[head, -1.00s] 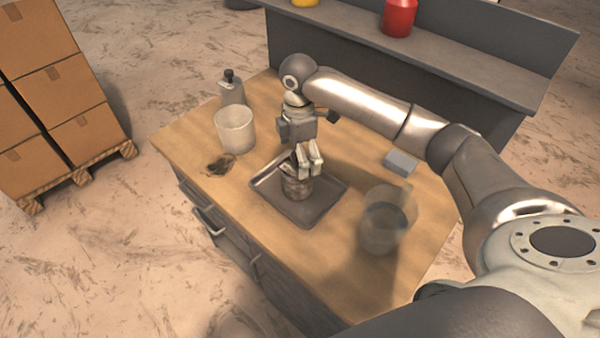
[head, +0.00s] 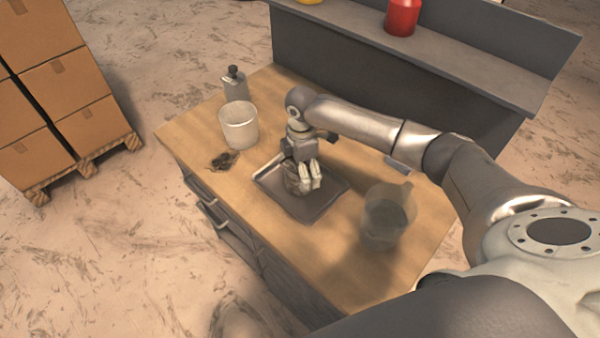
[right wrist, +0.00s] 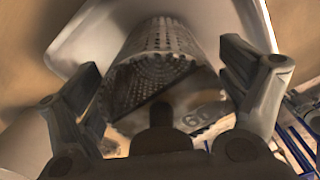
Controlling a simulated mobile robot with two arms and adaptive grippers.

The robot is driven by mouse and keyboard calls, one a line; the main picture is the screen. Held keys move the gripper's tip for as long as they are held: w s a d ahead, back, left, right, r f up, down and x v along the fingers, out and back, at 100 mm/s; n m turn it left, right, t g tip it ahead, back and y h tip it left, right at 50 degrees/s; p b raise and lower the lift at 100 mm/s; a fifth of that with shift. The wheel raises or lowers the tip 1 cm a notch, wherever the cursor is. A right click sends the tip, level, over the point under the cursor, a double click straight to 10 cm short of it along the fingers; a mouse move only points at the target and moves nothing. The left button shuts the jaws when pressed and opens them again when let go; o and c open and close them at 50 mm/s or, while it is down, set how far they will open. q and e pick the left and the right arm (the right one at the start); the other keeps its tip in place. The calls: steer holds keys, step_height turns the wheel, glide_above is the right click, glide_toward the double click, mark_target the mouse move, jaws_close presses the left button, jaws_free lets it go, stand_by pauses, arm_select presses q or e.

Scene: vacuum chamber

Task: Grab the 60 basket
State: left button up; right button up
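The 60 basket (right wrist: 165,65) is a perforated metal cylinder with a tag (right wrist: 200,120) that reads 60. In the right wrist view it lies between the two fingers of my right gripper (right wrist: 165,75), which stand apart on either side of it with gaps visible. In the head view my right gripper (head: 309,183) is low over the grey tray (head: 322,207), and it hides most of the basket (head: 292,186). The basket stands on the tray. My left gripper is not in view.
A white beaker (head: 239,126) and a grey bottle (head: 234,82) stand at the table's back left, with a dark debris pile (head: 224,160) nearby. A clear pitcher (head: 386,218) stands right of the tray. A grey shelf (head: 440,62) runs behind the table.

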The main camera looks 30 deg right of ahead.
steer(key=c, duration=0.9)
steer(key=shift+r, duration=0.2)
steer(key=shift+w+r+b, duration=0.1)
steer(key=shift+r+b, duration=0.2)
steer(key=shift+b, duration=0.05)
step_height(320, 180, up, 2)
steer(key=shift+r+b, duration=0.15)
steer(key=shift+b, duration=0.45)
steer(key=s+a+r+b, duration=0.1)
steer(key=s+r, duration=0.2)
steer(key=s, duration=0.1)
steer(key=s+a+r, duration=0.2)
steer(key=s+r, duration=0.1)
steer(key=s, duration=0.2)
steer(key=s+a+r+b, duration=0.1)
steer(key=s+r, duration=0.2)
steer(key=s, duration=0.1)
steer(key=shift+s+a+r+b, duration=0.15)
steer(key=shift+a+r+b, duration=0.15)
steer(key=shift+a+r, duration=0.1)
